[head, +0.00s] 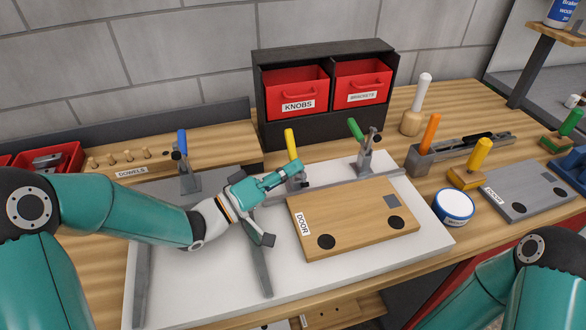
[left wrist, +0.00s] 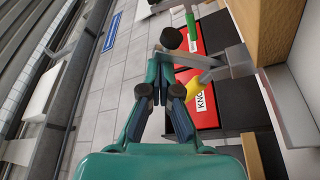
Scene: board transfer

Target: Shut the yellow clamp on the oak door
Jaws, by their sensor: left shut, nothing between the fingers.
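The yellow clamp (head: 291,146) stands at the fence behind the oak door (head: 350,222), its handle pointing up and tilted slightly left. The oak door lies flat on the white board, with two black discs and a grey square on it. My left gripper (head: 292,170) is shut and empty, its fingertips close to the front of the yellow clamp and covering part of its base. In the left wrist view the yellow handle (left wrist: 186,88) shows just right of the closed fingers (left wrist: 160,88). I cannot tell whether they touch. My right gripper is out of view.
A green-handled clamp (head: 356,129) stands right of the yellow one, a blue-handled clamp (head: 183,145) to the left. Red bins in a black cabinet (head: 324,129) stand behind. A round white-topped tin (head: 455,206) is right of the door. The white board's front (head: 205,285) is mostly clear.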

